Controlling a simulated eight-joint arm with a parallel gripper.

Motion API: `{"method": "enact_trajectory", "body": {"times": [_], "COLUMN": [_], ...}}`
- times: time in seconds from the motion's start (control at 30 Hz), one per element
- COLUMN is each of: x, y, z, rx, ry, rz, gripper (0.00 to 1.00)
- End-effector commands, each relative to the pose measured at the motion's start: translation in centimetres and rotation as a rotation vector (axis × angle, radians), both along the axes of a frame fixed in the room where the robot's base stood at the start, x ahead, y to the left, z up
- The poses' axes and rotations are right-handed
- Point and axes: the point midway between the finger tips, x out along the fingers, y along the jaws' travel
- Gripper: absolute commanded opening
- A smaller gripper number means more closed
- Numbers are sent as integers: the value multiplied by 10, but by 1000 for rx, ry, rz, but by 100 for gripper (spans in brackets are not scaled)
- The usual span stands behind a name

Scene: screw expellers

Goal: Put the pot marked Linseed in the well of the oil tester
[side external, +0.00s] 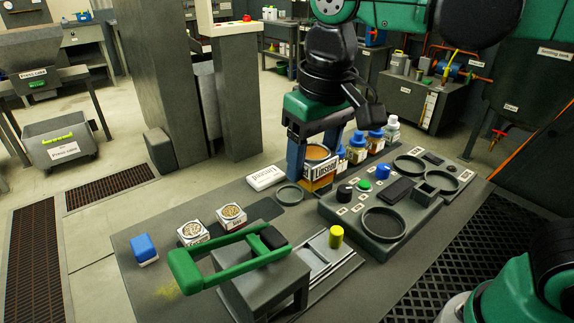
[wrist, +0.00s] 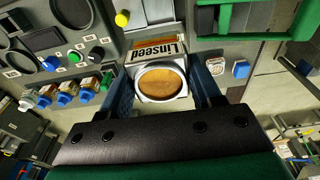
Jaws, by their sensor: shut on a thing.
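The Linseed pot (side external: 319,172) is a square pot with a white and orange label and a round open top of amber contents. In the wrist view the pot (wrist: 160,82) sits between the two blue fingers, its label on the far side. My gripper (side external: 314,160) is shut on it, upright, over the bench; whether its base touches the bench is unclear. The pot is outside this well.
Several capped bottles (side external: 374,143) stand behind the pot. A green-handled press (side external: 230,256) and yellow knob (side external: 336,237) are at the front. Two sample boxes (side external: 231,215) and a blue-topped block (side external: 144,249) lie left.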

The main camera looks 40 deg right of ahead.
Motion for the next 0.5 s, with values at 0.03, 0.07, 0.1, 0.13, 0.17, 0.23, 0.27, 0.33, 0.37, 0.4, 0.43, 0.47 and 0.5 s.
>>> {"method": "enact_trajectory", "body": {"times": [0.03,0.07,0.1,0.13,0.17,0.23,0.27,0.33,0.37,0.4,0.43,0.47,0.5], "x": [0,0,0,0,0,1,2,4,4,5,5,4,2], "y": [0,0,0,0,0,-3,-7,-20,-28,-40,-50,-60,-74], "z": [7,11,15,18,20,22,22,15,10,2,-4,-11,-21], "rx": [0,0,0,0,0,0,0,0,0,0,0,0,-1], "ry": [0,0,0,0,0,0,0,0,0,0,0,0,0], "rz": [0,0,0,0,-1,-11,-21,-64,-88,-127,-159,-192,-236], "gripper": [0,0,0,0,0,0,0,0,0,0,0,0,0]}}
